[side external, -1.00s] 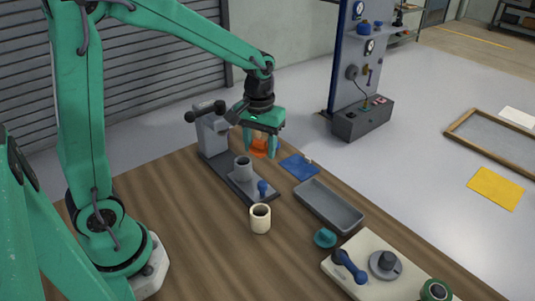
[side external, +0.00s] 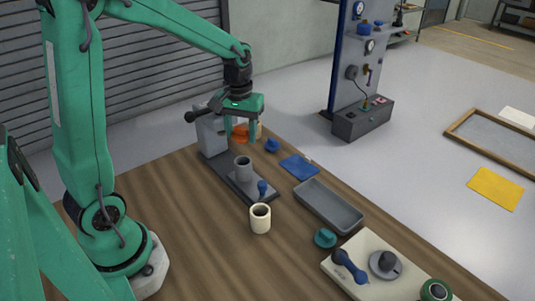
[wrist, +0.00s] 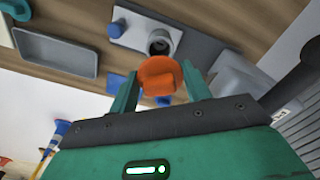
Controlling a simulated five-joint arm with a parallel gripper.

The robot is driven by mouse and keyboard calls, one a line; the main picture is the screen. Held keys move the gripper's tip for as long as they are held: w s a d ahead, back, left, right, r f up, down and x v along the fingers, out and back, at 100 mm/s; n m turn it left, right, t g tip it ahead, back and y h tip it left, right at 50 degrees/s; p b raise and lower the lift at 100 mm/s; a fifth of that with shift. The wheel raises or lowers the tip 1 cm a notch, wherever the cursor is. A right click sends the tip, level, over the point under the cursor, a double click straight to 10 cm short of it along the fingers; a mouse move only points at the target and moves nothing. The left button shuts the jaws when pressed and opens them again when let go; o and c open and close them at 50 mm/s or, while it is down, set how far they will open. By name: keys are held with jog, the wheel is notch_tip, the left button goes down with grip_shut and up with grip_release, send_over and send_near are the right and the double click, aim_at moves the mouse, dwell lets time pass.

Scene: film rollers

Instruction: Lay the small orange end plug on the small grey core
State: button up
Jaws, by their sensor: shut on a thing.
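The orange end plug (side external: 240,132) is held between the fingers of my gripper (side external: 239,136). In the wrist view the plug (wrist: 159,70) sits between the two green fingers (wrist: 160,88). The small grey core (side external: 243,167) stands upright on the grey fixture's base. In the wrist view its open round end (wrist: 159,43) shows just beyond the plug. In the side view my gripper is above and behind the core, near the fixture's upright block, and the plug is apart from the core.
The grey fixture (side external: 213,151) has an upright block with a dark handle and a blue knob (side external: 262,187) at its front. A cream cup (side external: 260,224), a grey tray (side external: 328,206), a blue mat (side external: 299,166) and a blue piece (side external: 272,145) stand around it. The left table is clear.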

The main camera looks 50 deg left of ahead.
jog(key=shift+f, duration=3.65)
jog(key=shift+f, duration=0.1)
jog(key=o, duration=1.5)
jog(key=shift+r, duration=3.5)
